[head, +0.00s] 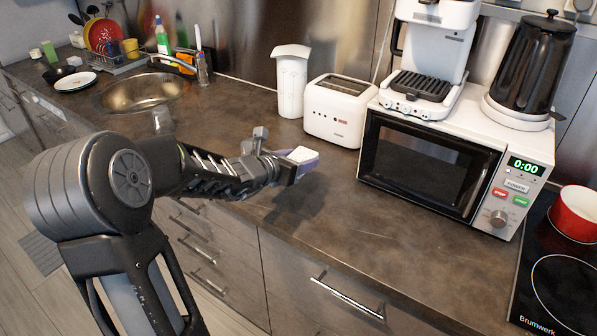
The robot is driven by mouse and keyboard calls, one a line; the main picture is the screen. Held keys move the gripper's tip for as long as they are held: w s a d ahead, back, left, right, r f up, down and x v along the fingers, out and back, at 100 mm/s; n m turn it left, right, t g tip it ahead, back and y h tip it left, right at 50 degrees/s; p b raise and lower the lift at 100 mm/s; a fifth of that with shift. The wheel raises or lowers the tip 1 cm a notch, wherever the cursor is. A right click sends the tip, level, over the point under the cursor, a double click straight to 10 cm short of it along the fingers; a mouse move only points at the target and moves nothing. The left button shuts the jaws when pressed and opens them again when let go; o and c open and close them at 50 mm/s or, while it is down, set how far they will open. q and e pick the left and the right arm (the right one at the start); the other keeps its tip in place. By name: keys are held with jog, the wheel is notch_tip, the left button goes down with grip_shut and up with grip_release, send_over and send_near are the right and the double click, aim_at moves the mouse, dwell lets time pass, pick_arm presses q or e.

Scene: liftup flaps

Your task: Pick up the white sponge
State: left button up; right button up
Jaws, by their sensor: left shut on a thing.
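The white sponge (301,155) has a white top and a bluish-purple lower layer. It is held in my left gripper (292,163), which is shut on it above the dark countertop, in front of the toaster. The fingers hide part of the sponge. My left arm comes in from the left and reaches over the counter's front edge. My right gripper is out of view.
A white toaster (341,111), a white canister (291,82) and a microwave (428,160) with a coffee machine (430,60) on it stand behind. A sink (145,92) lies at the left. A red pot (574,213) sits on the hob at the right. The counter before the microwave is clear.

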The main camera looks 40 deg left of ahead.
pick_arm(q)
jog(key=shift+r, duration=0.3)
jog(key=o, duration=0.9)
jog(key=c, duration=0.6)
jog(key=shift+c, duration=0.3)
